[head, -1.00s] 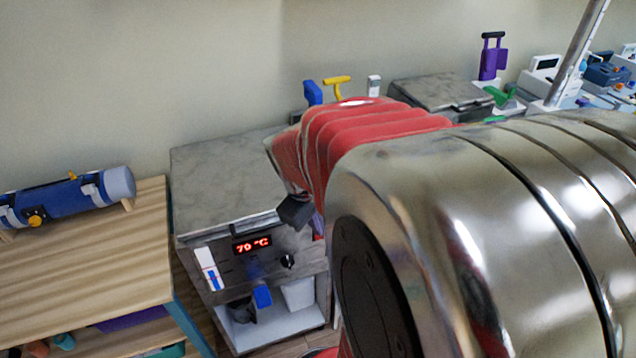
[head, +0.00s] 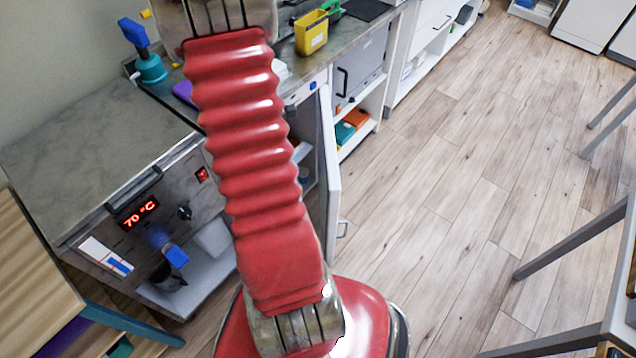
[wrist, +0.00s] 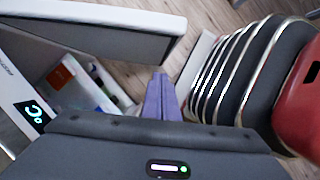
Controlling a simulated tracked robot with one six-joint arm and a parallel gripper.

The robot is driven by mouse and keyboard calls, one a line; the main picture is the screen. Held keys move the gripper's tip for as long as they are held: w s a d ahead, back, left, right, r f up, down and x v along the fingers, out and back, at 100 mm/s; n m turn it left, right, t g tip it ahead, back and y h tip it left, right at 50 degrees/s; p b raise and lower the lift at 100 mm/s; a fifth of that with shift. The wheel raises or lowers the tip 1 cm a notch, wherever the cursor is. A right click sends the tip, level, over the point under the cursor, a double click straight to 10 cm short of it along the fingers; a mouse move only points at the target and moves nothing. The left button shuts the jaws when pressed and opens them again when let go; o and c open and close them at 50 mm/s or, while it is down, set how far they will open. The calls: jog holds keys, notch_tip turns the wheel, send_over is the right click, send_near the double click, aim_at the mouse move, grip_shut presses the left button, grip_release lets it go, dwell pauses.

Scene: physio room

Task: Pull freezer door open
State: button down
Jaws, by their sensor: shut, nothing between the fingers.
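The freezer door (head: 330,165) is a white panel that stands open, seen nearly edge-on right of my red arm in the head view, with a handle low on its outer face. In the wrist view, a pale panel with a dark edge that looks like this door (wrist: 100,28) spans the upper left. Below it is an open interior (wrist: 78,85) with small items, beside a lit display. My gripper (wrist: 160,78) has purple fingers, shut and empty, near the door's free end. I cannot tell whether they touch it. My arm hides part of the freezer in the head view.
A heated cabinet (head: 100,228) showing 70 °C stands left of my arm. A yellow container (head: 311,33) stands on the counter. Wood floor (head: 440,170) is clear to the right, up to grey table legs (head: 565,245).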

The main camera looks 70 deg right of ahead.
aim_at(332, 185)
jog(key=shift+s+f, duration=0.1)
jog(key=shift+f, duration=0.05)
jog(key=s+d+f, duration=0.2)
jog(key=s+f, duration=0.5)
jog(key=f, duration=0.2)
jog(key=shift+d, duration=0.3)
dwell(0.5)
